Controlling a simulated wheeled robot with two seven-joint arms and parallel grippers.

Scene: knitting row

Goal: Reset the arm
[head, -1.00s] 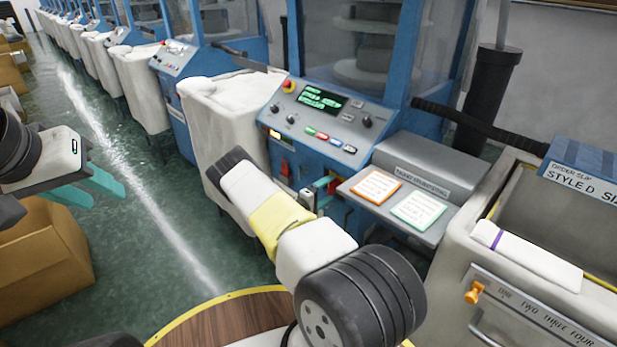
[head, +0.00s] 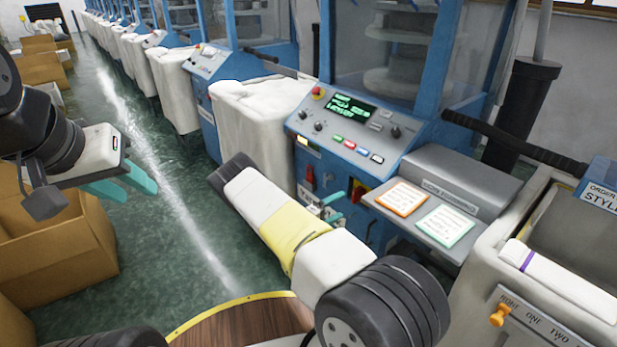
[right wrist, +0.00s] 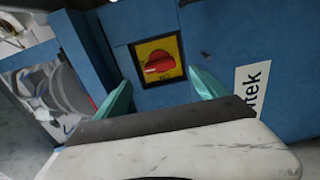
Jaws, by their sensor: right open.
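My right arm, with a yellow band, reaches from the bottom of the head view to the front of the blue knitting machine (head: 375,140). My right gripper (right wrist: 160,94) is open and empty. In the right wrist view its teal fingers stand on either side of a red rotary switch (right wrist: 158,66) on a yellow plate, with no contact visible. In the head view that gripper (head: 335,203) is partly hidden behind my own forearm. My left gripper (head: 122,184) is at the left, over the floor near a cardboard box, with its two fingers apart and nothing between them.
The control panel (head: 345,128) has a lit display and coloured buttons. Two cards lie on a grey shelf (head: 420,225). A pale bin (head: 255,140) stands left of the machine. A cart (head: 480,290) is at right. Cardboard boxes (head: 60,240) stand at left. The green aisle (head: 175,190) is clear.

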